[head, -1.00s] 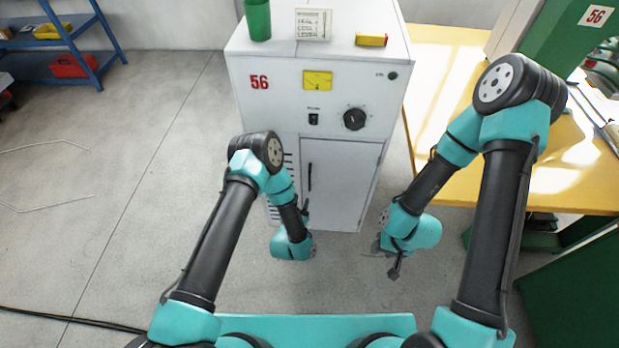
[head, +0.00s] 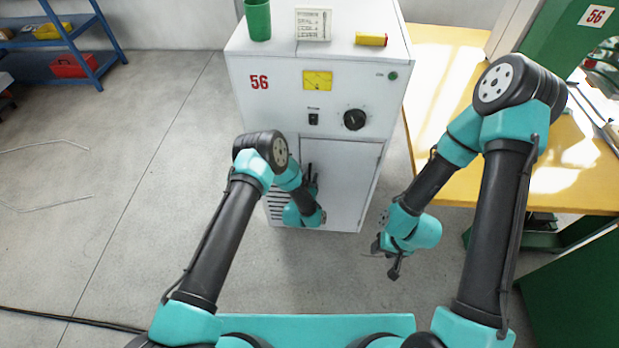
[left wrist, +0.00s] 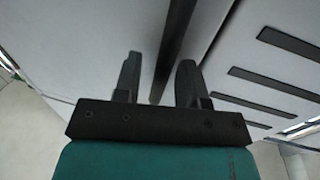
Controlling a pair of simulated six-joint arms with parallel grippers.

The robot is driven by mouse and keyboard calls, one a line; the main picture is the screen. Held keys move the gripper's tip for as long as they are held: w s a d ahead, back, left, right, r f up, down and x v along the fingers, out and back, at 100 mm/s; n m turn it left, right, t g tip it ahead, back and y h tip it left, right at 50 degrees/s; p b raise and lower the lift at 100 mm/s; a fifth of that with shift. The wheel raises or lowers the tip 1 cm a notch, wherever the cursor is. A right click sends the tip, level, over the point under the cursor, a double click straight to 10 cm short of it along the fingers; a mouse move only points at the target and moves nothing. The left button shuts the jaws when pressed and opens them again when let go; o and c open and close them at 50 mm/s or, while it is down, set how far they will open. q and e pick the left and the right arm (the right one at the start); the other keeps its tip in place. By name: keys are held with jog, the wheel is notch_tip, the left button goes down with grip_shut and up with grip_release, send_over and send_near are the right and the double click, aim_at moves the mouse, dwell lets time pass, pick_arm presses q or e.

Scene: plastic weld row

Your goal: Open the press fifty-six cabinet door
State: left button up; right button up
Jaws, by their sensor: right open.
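The white cabinet (head: 285,100) marked with a red 56 stands ahead in the head view. Its lower door (head: 352,175) is shut. A dark vertical bar handle (left wrist: 177,40) is on the door's left side. My left gripper (head: 313,178) is at the handle, and the arm hides part of it. In the left wrist view, the two fingers of my left gripper (left wrist: 158,80) stand apart with the handle between them and gaps visible. My right gripper (head: 385,262) is open and empty, low to the right of the cabinet and apart from it.
Vent slots (left wrist: 275,75) are left of the door. A yellow table (head: 440,75) is at right. The floor at left is largely clear.

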pick_arm(q)
jog(key=shift+c, duration=0.4)
grip_shut()
jog(key=shift+s+d, duration=0.1)
jog(key=shift+s, duration=0.05)
